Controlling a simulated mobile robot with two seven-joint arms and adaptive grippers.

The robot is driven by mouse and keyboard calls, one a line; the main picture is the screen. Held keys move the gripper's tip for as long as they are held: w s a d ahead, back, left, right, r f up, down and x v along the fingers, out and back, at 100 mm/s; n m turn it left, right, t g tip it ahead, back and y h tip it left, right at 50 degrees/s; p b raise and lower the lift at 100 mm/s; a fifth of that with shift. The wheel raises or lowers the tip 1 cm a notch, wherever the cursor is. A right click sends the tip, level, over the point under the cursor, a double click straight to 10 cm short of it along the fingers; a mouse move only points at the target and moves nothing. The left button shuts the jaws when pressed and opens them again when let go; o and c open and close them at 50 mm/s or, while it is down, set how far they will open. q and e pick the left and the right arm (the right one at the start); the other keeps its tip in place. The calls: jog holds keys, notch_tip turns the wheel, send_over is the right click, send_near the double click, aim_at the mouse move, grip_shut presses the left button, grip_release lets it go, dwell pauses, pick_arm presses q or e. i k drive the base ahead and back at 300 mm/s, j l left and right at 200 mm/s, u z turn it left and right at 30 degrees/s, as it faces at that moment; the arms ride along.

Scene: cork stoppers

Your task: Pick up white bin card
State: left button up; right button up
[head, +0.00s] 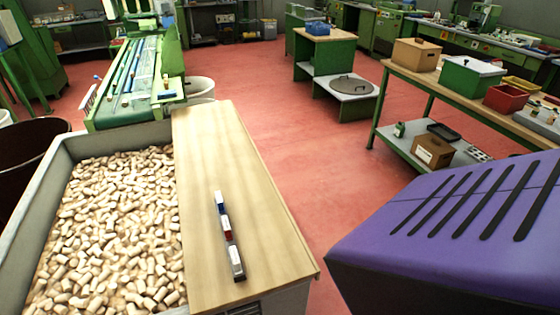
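A short row of small pieces stands on a dark, narrow strip on the wooden board (205,150). The nearest piece is a white block (236,258), which may be the white bin card. Beyond it is a red and white piece (227,228), and at the far end a white and blue piece (221,201). The pieces are too small for me to read any marking or tell for sure which is the card. Neither of my grippers is in view.
A grey-walled bin (38,205) full of corks (115,230) lies left of the board. A green conveyor (135,80) stands behind it. Red floor (300,150) is open to the right. A workbench (455,92) at the right holds boxes.

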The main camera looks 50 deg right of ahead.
aim_at(236, 264)
jog(key=z, duration=1)
jog(key=k+l, duration=0.1)
jog(key=l, duration=0.25)
jog(key=k+l+u, duration=0.1)
jog(key=l, duration=0.3)
